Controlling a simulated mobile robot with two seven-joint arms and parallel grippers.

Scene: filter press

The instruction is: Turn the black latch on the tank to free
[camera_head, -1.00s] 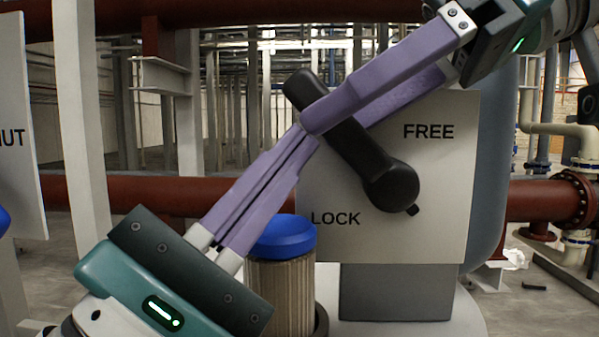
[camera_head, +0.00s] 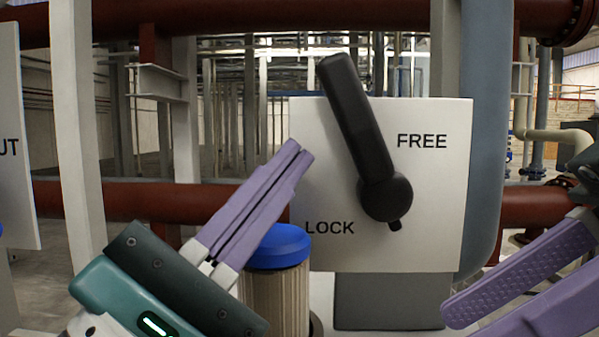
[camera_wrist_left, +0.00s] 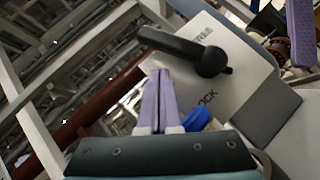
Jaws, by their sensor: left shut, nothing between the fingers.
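The black latch (camera_head: 360,125) is on a white panel (camera_head: 440,225) marked FREE at upper right and LOCK at lower left. Its round hub is low, and its arm points up and slightly left, between the two words. It also shows in the left wrist view (camera_wrist_left: 180,45). My left gripper (camera_head: 299,150) is shut and empty, left of the latch and apart from it. Its tips also show in the left wrist view (camera_wrist_left: 160,73), below the latch arm. My right gripper (camera_head: 456,326) is open at lower right, fingers apart, clear of the latch.
A ribbed cylinder with a blue cap (camera_head: 280,247) stands below the panel's left edge, close to my left gripper. A red pipe (camera_head: 110,200) runs behind. A grey vertical pipe (camera_head: 487,130) rises behind the panel's right side. Space around the latch arm is open.

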